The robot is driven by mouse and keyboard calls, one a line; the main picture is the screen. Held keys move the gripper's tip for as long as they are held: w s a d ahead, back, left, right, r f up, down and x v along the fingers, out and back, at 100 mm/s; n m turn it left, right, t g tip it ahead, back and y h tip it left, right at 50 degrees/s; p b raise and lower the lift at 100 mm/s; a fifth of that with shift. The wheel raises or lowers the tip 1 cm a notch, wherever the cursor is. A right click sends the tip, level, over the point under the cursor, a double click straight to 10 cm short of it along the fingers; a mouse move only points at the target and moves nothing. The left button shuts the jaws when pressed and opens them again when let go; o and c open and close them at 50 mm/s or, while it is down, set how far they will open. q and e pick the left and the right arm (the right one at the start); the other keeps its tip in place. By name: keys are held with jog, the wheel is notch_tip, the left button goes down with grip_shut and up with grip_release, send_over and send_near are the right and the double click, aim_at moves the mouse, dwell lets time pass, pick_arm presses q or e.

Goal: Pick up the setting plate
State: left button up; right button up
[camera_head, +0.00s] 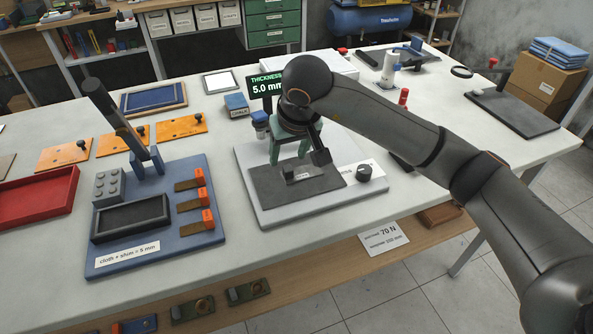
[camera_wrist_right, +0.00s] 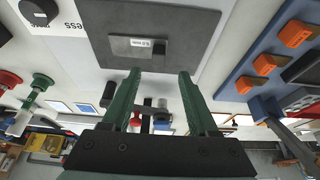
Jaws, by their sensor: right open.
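The likely setting plate (camera_head: 300,174) is a small grey metal plate with a white label and a dark raised grip. It lies on the dark square pad (camera_head: 325,185) of the thickness gauge. In the right wrist view the plate (camera_wrist_right: 128,46) lies just beyond the fingertips. My right gripper (camera_head: 291,157) has green fingers and points down over the back of the pad. In its wrist view the gripper (camera_wrist_right: 160,72) is open, with nothing between the fingers. It seems apart from the plate. My left gripper is not in view.
A display (camera_head: 266,85) reading 5.0 mm stands behind the gauge, with a black knob (camera_head: 364,173) at its right. A blue fixture board (camera_head: 150,246) with orange-tabbed strips and a dark tray lies left. A red tray (camera_head: 38,205) is farther left. Bare white table lies in front.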

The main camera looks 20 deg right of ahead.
aim_at(288, 168)
jog(key=x, duration=0.3)
jog(key=shift+s+d+f+p, duration=0.15)
jog(key=shift+s+f+p, duration=0.15)
jog(key=shift+f, duration=0.1)
jog(key=shift+w+f, duration=0.3)
jog(key=shift+f, duration=0.2)
jog(key=shift+c, duration=0.3)
grip_shut()
